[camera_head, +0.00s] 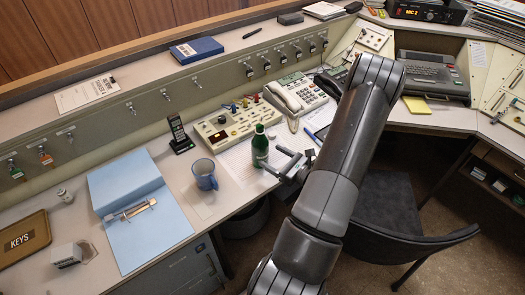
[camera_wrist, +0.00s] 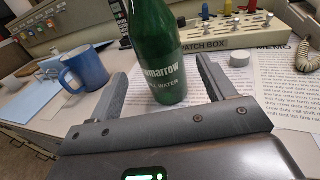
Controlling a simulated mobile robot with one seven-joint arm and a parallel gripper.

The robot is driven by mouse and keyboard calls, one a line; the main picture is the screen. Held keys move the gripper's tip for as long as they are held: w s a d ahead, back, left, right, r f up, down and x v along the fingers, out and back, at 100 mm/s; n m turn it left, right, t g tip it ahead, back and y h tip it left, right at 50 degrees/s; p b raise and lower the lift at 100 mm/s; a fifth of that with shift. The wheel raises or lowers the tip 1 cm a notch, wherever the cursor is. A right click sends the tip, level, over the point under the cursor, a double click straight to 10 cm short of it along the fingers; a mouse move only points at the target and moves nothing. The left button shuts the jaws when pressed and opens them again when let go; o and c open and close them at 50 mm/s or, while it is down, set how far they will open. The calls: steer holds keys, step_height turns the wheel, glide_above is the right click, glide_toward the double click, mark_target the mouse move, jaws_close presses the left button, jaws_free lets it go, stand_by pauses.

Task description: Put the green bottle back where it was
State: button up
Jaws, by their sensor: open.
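The green bottle (camera_head: 260,146) stands upright on the desk, on or at the edge of printed paper sheets, just right of a blue mug. In the wrist view the bottle (camera_wrist: 155,55) rises between the two fingers, its white lettering facing me; its top is cut off by the frame. My gripper (camera_head: 284,162) is open beside the bottle, coming from the right and front. In the wrist view my gripper (camera_wrist: 163,80) has one finger on each side of the bottle, with gaps showing. Whether the bottle is fully between the fingertips is hard to tell.
The blue mug (camera_head: 205,175) stands close left of the bottle. Behind are the patch box (camera_head: 224,127), a cordless phone (camera_head: 179,134) and a desk telephone (camera_head: 296,93). A blue folder (camera_head: 131,203) lies left. A chair (camera_head: 400,215) stands at the front right. Printed paper (camera_head: 236,165) lies around the bottle.

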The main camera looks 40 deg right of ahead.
steer(key=shift+v, duration=1.9)
